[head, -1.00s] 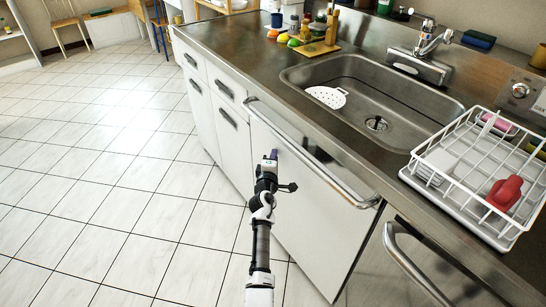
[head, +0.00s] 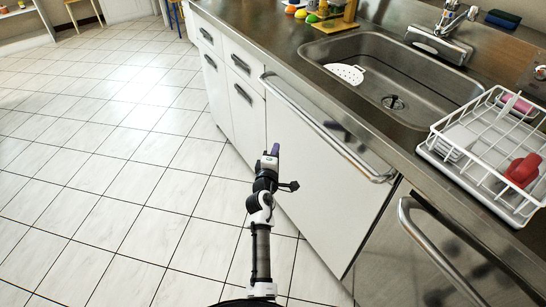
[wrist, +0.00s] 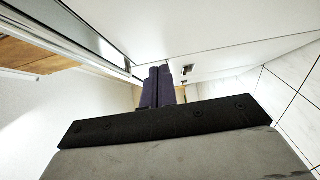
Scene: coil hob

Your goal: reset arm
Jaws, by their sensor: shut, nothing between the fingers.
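My gripper (head: 274,152) is in front of the white cabinet front below the sink in the head view, over the tiled floor side of the counter. It holds nothing. In the wrist view its two purple fingers (wrist: 158,87) are together, with no object between them. My arm reaches up from the bottom of the head view, and the gripper's tip appears close to the white cabinet door (head: 310,180). I cannot tell the exact gap.
A long metal handle bar (head: 325,130) runs along the cabinet front. A steel sink (head: 400,75) with a white perforated piece (head: 345,73) and a white dish rack (head: 480,150) are on the counter. The tiled floor (head: 110,180) to the left is clear.

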